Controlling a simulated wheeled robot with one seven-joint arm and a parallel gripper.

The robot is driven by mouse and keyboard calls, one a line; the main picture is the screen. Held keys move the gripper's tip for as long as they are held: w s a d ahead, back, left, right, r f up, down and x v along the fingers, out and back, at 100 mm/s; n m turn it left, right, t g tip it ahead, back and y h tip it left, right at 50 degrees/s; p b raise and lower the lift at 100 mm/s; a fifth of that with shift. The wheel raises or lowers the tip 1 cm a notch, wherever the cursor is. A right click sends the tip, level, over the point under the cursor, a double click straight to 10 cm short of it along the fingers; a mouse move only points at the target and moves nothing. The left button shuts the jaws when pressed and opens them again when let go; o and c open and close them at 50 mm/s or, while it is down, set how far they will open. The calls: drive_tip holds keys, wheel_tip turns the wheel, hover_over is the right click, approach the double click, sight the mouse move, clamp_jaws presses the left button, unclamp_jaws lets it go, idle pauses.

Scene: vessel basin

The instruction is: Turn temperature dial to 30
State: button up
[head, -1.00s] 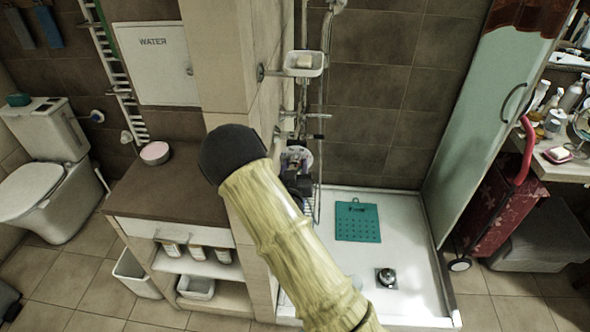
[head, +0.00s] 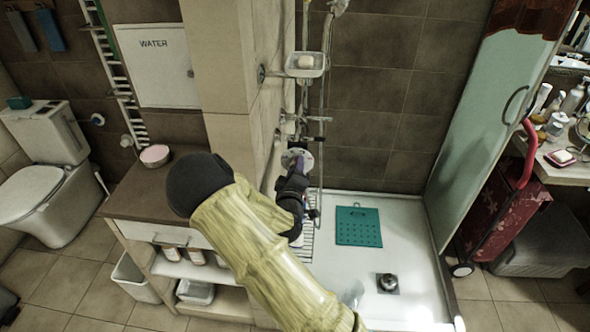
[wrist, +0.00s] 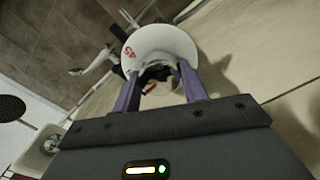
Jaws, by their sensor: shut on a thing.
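The temperature dial (wrist: 165,40) is a round white disc on the shower wall, with a red "45" at its left edge in the wrist view. In the head view the dial (head: 292,157) shows beside the tiled corner, partly covered by my gripper. My gripper (wrist: 157,77) has its two purple fingers on either side of the dark middle of the dial and is shut on it. In the head view my gripper (head: 299,165) reaches up to the dial. Where the pointer stands is hidden.
A soap dish (head: 305,72) sticks out above the dial. A shower pipe (head: 321,135) runs close on the right. The tiled pillar (head: 236,130) stands close on the left. A teal mat (head: 358,226) lies on the shower tray. A glass panel (head: 478,115) stands farther right.

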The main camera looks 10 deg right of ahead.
drive_tip(key=shift+n, duration=1.4)
drive_tip(key=o, duration=1)
drive_tip(key=shift+a, duration=0.1)
drive_tip(key=shift+s, duration=0.1)
drive_tip(key=p+v, duration=0.6)
drive_tip(key=v, duration=1.1)
drive_tip(key=shift+s, duration=0.15)
